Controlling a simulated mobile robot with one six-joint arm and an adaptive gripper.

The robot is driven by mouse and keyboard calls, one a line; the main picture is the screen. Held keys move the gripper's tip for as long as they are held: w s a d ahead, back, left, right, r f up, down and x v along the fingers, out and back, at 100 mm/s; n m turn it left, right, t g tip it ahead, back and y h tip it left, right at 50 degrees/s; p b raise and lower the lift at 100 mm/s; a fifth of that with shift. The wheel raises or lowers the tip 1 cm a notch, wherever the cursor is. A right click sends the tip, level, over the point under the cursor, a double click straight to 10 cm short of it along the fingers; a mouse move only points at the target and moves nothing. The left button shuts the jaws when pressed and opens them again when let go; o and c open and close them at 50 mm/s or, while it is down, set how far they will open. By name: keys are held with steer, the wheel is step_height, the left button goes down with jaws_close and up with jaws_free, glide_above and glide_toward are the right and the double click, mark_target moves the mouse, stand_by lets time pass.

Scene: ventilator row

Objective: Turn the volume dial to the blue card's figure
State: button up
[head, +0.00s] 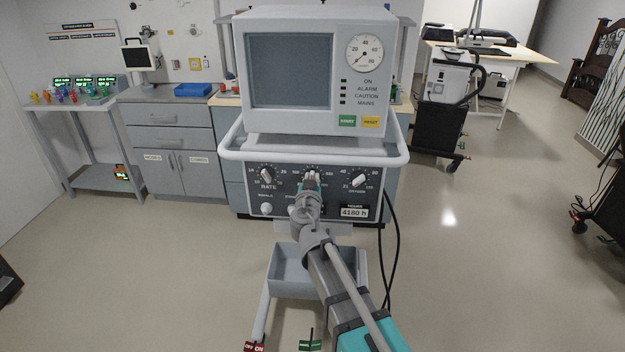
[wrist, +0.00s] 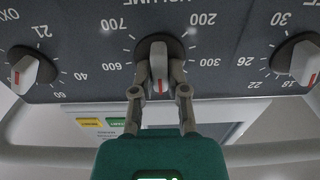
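The volume dial (head: 312,174) is the middle knob on the ventilator's lower panel. The wrist view shows the panel upside down, with the pale volume knob (wrist: 158,52) between my fingers. Its red pointer line runs nearly straight down in that picture, between the 300 side and the 600 side. Figures 200, 300, 600 and 700 are readable; those near the pointer are hidden by my fingers. My gripper (wrist: 159,72) has one finger against each side of the knob and appears shut on it. In the head view my gripper (head: 310,187) covers part of the dial. I cannot make out a blue card.
The rate dial (head: 266,175) is left of the volume dial and the oxygen dial (head: 357,179) right of it, both close by. A pale rail (head: 230,153) runs around the ventilator above the panel. A grey tray (head: 290,283) sits below. Black cables hang at the right.

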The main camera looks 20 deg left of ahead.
jaws_close()
steer(key=shift+a+n, duration=0.1)
steer(key=shift+n, duration=2.7)
steer(key=o, duration=0.7)
jaws_free()
steer(key=shift+c, duration=0.2)
steer(key=shift+s, duration=0.1)
steer(key=v, duration=1.2)
steer(key=shift+f, duration=0.1)
